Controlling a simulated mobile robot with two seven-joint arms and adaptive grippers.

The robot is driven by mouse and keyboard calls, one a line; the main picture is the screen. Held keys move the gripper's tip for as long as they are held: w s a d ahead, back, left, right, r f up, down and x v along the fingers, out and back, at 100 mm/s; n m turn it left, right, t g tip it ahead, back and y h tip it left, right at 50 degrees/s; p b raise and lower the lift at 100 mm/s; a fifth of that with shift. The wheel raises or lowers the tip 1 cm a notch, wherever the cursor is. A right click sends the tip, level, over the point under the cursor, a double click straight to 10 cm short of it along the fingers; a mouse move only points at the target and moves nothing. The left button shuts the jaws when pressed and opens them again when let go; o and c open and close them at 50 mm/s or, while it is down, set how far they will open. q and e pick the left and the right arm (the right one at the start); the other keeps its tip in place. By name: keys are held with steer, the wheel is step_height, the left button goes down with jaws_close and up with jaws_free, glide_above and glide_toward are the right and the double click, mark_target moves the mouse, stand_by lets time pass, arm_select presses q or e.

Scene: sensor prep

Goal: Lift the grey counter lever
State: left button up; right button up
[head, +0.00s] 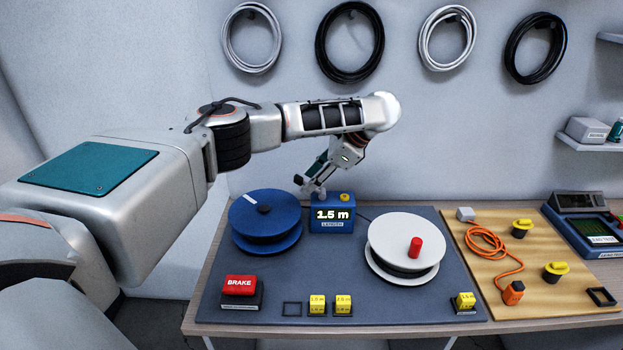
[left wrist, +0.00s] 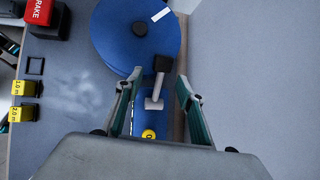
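The blue length counter (head: 331,225) stands at the back of the grey mat; its display reads 1.5 m. A yellow button (head: 345,197) sits on its top. In the left wrist view the grey lever (left wrist: 155,92), with a black knob (left wrist: 162,63), sticks out from the blue counter (left wrist: 172,126). My left gripper (left wrist: 158,77) is open, with one teal finger on each side of the lever and visible gaps to both. In the head view the left gripper (head: 313,177) is just above the counter's left side.
A blue reel (head: 265,215) stands left of the counter and a white reel (head: 400,238) with a red handle stands right. A red brake block (head: 240,286) and yellow blocks line the mat's front. A wooden board (head: 475,275) with an orange cable lies at right.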

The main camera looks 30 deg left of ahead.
arm_select(q)
steer(key=v, duration=1.1)
steer(key=shift+d+r, duration=0.25)
steer(key=shift+r, duration=0.05)
steer(key=shift+f, duration=0.1)
